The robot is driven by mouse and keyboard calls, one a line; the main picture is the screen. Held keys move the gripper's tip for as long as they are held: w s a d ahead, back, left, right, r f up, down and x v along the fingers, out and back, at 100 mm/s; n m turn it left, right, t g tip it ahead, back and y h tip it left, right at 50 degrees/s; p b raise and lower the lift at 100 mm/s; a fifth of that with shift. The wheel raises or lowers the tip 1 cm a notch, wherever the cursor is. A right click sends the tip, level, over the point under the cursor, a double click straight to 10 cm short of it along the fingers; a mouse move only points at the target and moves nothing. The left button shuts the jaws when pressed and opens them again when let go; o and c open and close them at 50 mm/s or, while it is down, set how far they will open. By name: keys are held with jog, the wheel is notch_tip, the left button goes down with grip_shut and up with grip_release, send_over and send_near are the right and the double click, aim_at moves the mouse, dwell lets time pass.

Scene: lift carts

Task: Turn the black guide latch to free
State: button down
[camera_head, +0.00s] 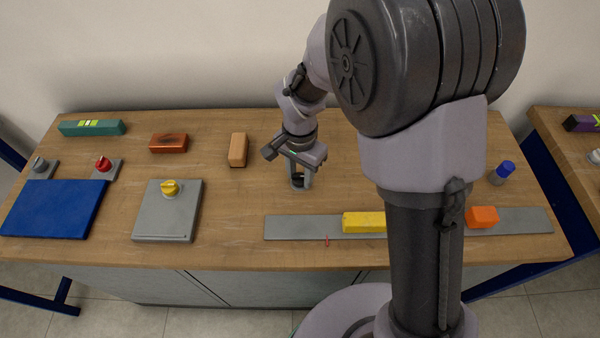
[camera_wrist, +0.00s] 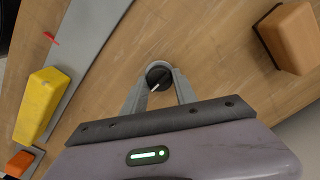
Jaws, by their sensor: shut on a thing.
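The black guide latch (camera_wrist: 158,77) is a round black knob with a white pointer line, seen in the wrist view between my fingertips. My gripper (camera_wrist: 160,80) is shut on it, one finger on each side. The pointer line slants toward the lower left in that view. In the head view, my gripper (camera_head: 299,182) reaches down to the table, and the black latch (camera_head: 298,181) shows only in part between the fingers. The latch's base is mostly hidden.
A grey rail (camera_head: 300,228) with a yellow block (camera_head: 364,222) and an orange block (camera_head: 482,217) lies in front. A wooden block (camera_head: 238,150) stands left of my gripper. A grey plate (camera_head: 150,222) with a yellow knob (camera_head: 170,188) and a blue plate (camera_head: 55,210) lie farther left.

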aim_at(300, 175)
dwell(0.3)
jog(key=c, duration=1)
grip_release()
jog(key=shift+o, duration=0.2)
jog(key=shift+r, duration=0.1)
notch_tip(300, 175, up, 17)
jog(key=p, duration=0.7)
jog(key=shift+r, duration=0.15)
jog(key=s+d+r+n+t+y, duration=0.1)
jog(key=s+d+r+t, duration=0.2)
jog(key=s, duration=0.5)
jog(key=s+d+r+n+t+y+b, duration=0.1)
jog(key=s+d+r+t, duration=0.1)
jog(key=s+d+r, duration=0.3)
jog(key=s+r, duration=0.1)
jog(key=s, duration=0.3)
jog(key=shift+s+d+n+t, duration=0.15)
jog(key=shift+s+n+t, duration=0.05)
jog(key=shift+n+t, duration=0.2)
